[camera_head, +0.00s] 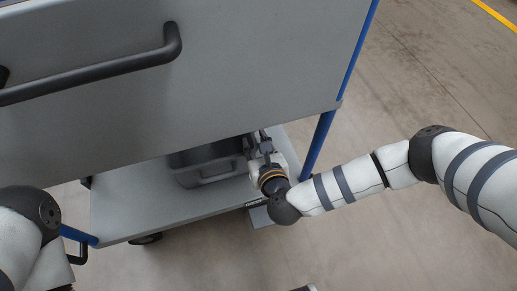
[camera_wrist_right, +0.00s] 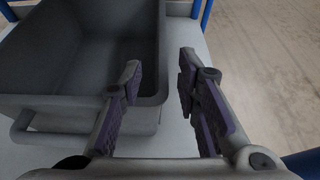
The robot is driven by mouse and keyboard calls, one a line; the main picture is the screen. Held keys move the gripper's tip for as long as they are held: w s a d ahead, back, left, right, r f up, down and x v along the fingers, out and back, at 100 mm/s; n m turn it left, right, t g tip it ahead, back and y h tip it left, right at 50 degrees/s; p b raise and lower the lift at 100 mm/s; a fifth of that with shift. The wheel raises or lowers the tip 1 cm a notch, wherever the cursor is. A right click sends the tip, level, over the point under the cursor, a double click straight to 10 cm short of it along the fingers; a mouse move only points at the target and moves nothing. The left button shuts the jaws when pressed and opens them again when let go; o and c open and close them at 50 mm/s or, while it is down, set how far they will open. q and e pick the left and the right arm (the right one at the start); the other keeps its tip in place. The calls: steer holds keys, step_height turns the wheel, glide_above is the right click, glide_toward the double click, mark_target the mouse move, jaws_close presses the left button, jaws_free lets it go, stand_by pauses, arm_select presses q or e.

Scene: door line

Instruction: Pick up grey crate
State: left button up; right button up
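The grey crate (camera_head: 205,165) sits on the lower shelf (camera_head: 125,213) of a cart, partly under the cart's grey upper body. In the right wrist view the crate (camera_wrist_right: 88,102) is open-topped and looks empty, with a handle on its near side. My right gripper (camera_head: 255,143) is at the crate's right end. In the wrist view the right gripper (camera_wrist_right: 160,85) is open; its left finger is over the crate's inside and its right finger is outside the right wall, with the wall between them. Whether the fingers touch the wall cannot be told. My left gripper is not in view.
The cart's grey upper body (camera_head: 220,75) hangs over the shelf and carries a dark bar handle (camera_head: 110,67). A blue post (camera_head: 318,145) stands just right of my right gripper. Concrete floor (camera_head: 400,75) to the right is clear.

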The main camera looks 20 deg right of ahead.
steer(key=b+x, duration=0.1)
steer(key=x, duration=0.1)
steer(key=b+x, duration=0.1)
steer(key=x, duration=0.2)
steer(key=b+x, duration=0.1)
steer(key=x, duration=0.2)
steer(key=shift+s+f+b, duration=0.15)
steer(key=shift+f+b, duration=0.1)
steer(key=shift+b, duration=0.05)
steer(key=shift+w, duration=0.6)
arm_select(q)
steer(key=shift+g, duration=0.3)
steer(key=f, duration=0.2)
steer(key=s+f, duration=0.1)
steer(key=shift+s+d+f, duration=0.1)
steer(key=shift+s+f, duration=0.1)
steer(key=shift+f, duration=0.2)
arm_select(e)
jaws_close()
